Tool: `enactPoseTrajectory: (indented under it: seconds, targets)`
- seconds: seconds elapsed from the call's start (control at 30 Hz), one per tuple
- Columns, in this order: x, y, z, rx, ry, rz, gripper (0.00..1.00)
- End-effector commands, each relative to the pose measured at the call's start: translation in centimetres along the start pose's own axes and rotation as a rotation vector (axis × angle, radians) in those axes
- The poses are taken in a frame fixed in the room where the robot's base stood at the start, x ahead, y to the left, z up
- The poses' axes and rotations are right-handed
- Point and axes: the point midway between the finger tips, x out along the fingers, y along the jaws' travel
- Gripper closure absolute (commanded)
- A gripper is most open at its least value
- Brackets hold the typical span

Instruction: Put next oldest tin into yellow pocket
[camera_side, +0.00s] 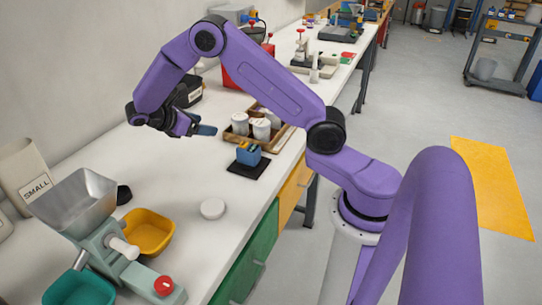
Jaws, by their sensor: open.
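My gripper (203,130) is open above the white bench, just left of a wooden tray (283,136). It appears empty. White tins (262,129) stand upright in the tray, one nearer my gripper (240,124); dates or labels on them are too small to read. A small blue block with yellow parts (249,154) sits on a black pad (243,170) in front of the tray. A yellow tub (149,232) stands at the lower left, beside a grey machine. I cannot tell which yellow part is the pocket.
A metal hopper (76,199) on the machine, with a red knob (164,286), and a teal tub (80,289) fill the near left. A white round lid-like disc (212,209) lies on the bench. A red box (248,72) stands behind. The bench around the disc is clear.

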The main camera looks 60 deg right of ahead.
Motion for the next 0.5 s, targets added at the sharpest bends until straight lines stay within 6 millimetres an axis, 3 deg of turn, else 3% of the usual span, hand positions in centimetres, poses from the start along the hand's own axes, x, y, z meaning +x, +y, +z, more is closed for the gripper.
enactPoseTrajectory:
  seconds: [0.03, 0.2, 0.5]
  targets:
    - [-1.6, -1.5, 0.3, 0.014, 0.060, 0.026, 0.27]
    - [-5.5, -7.3, 0.5, 0.054, 0.265, 0.065, 0.27]
    - [-8.8, -19.6, 2.1, 0.090, 0.623, 0.054, 0.27]
